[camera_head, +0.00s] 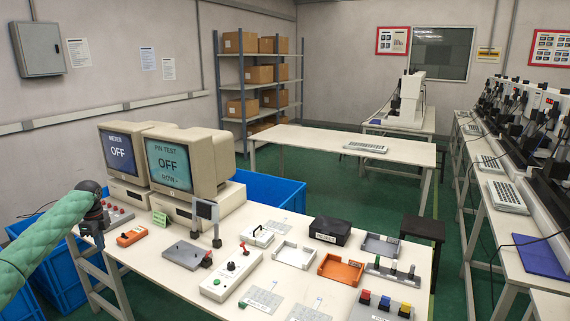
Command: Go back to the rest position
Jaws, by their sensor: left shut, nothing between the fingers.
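My left arm comes in from the left with a green padded sleeve. My left gripper (96,232) is at the left edge of the white workbench, just left of the monitors' bases. Its fingers are small and dark, shut with nothing between them. The workbench (150,265) holds two old monitors: the left one (121,152) reads "METER OFF", the right one (169,165) reads "PIN TEST OFF". My right gripper is not in view.
An orange device (131,235), a white switch box (231,274), an orange tray (341,269), a black box (329,231) and several small fixtures cover the bench. Blue bins (268,190) stand beside and behind it. Another table (310,140) stands beyond, with green floor between.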

